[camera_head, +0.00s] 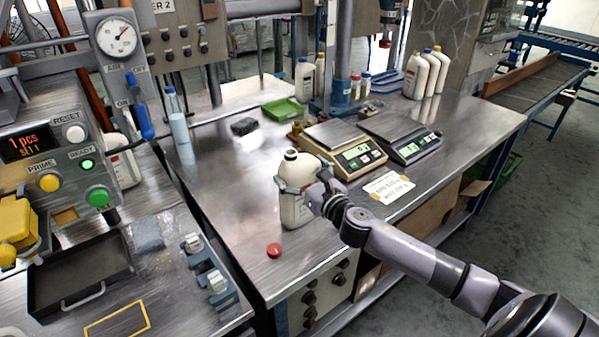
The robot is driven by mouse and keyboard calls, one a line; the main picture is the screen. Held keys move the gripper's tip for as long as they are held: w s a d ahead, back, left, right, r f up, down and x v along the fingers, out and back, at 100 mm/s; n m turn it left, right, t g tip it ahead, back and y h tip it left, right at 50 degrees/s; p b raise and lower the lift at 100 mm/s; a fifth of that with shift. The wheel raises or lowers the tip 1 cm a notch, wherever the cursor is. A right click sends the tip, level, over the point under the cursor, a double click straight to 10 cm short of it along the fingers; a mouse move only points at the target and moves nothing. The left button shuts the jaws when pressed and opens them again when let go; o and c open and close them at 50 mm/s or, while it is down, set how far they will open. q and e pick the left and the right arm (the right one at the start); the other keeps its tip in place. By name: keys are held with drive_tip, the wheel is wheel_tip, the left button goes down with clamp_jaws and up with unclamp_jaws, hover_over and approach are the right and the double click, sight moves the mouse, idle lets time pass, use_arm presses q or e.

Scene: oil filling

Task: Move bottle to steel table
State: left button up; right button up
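A white bottle (295,210) with a dark, uncapped-looking neck is upright at the front of the steel table (225,205). My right gripper (293,186) reaches in from the right and is shut around the bottle's upper body. I cannot tell whether the bottle's base touches the steel top or is just above it. A red cap (274,250) lies on the table in front of the bottle. My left gripper is not in view.
Two scales (345,148) (400,137) stand behind and right of the bottle, with a paper label (388,187) in front. More white bottles (416,76) stand at the back. A filling station with buttons, a gauge (117,37) and a dark tray (78,268) occupies the left.

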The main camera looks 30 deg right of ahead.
drive_tip(key=shift+o, duration=0.4)
drive_tip(key=shift+r, duration=0.15)
drive_tip(key=shift+s, duration=0.3)
drive_tip(key=s+b, duration=0.1)
drive_tip(key=s, duration=1)
drive_tip(key=shift+s+b, duration=0.25)
drive_tip(key=shift+b, duration=0.1)
